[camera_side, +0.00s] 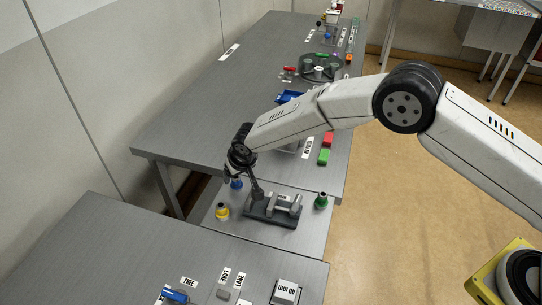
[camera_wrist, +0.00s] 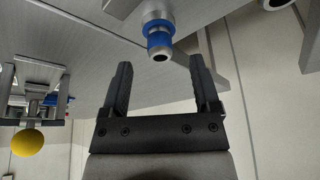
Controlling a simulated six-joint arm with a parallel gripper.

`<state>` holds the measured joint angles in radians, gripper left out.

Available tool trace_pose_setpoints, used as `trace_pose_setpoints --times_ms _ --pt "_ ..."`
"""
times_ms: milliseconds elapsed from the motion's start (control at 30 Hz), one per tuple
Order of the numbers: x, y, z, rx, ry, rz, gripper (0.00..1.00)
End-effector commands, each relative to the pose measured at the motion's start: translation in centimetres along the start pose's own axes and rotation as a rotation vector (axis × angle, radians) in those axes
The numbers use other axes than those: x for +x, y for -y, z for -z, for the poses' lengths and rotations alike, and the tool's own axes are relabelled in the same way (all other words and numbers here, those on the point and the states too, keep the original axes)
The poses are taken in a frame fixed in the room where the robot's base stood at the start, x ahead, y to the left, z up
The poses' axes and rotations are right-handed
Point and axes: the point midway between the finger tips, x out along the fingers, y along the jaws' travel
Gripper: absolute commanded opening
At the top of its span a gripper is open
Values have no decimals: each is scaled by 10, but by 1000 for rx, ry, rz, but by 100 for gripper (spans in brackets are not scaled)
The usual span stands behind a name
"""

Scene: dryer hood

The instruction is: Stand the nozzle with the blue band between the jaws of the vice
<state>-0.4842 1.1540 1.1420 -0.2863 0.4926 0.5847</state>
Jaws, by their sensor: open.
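The nozzle with the blue band (camera_side: 236,183) stands on the lower shelf, left of and behind the vice (camera_side: 270,208). In the wrist view this nozzle (camera_wrist: 160,38) shows its blue band and round dark opening, just beyond the fingertips and between their lines. My gripper (camera_wrist: 162,72) is open, with nothing between its fingers. In the side view my gripper (camera_side: 229,172) is small and dark, close above the blue-banded nozzle; whether it touches cannot be told. No nozzle is seen between the vice jaws.
The higher bench (camera_side: 190,125) lies behind the shelf; another worktop (camera_side: 110,255) is in front. Red and green blocks (camera_side: 326,147) lie on the bench's right edge.

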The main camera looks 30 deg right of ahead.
Motion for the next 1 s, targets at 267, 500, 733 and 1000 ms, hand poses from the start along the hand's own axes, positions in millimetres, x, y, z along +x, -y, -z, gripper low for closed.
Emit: trace_pose_setpoints --times_ms 267,500,733,1000 --pt "26 0 0 2 0 -1 79" --pt "33 0 0 2 -1 -1 79" --pt "33 0 0 1 -1 -1 79" --pt "33 0 0 1 -1 -1 70"
